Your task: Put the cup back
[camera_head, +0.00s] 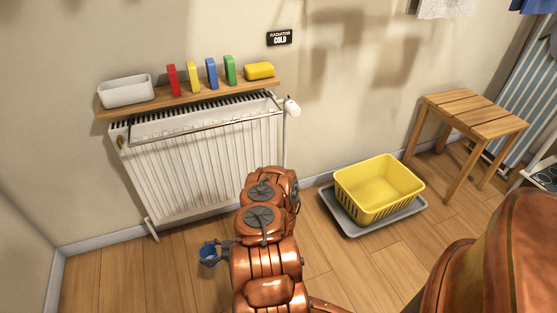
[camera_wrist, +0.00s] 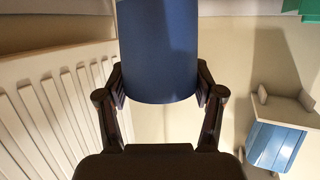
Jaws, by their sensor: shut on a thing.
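The blue cup (camera_head: 208,253) is low at the left of my copper-coloured arm, in front of the radiator in the head view. In the wrist view the blue cup (camera_wrist: 158,50) fills the upper middle, between the two dark fingers of my gripper (camera_wrist: 158,88). The fingers press on its two sides, and it is held clear of the surfaces around it. In the head view only part of my gripper (camera_head: 221,248) shows beside the cup; my arm hides the rest. The cup's far end is cut off in the wrist view.
A white radiator (camera_head: 205,160) stands under a wooden shelf (camera_head: 190,98) bearing a white bin (camera_head: 126,92), several coloured upright blocks and a yellow sponge (camera_head: 259,71). A yellow basket (camera_head: 378,188) sits in a grey tray (camera_head: 348,226). A wooden stool (camera_head: 474,113) stands right.

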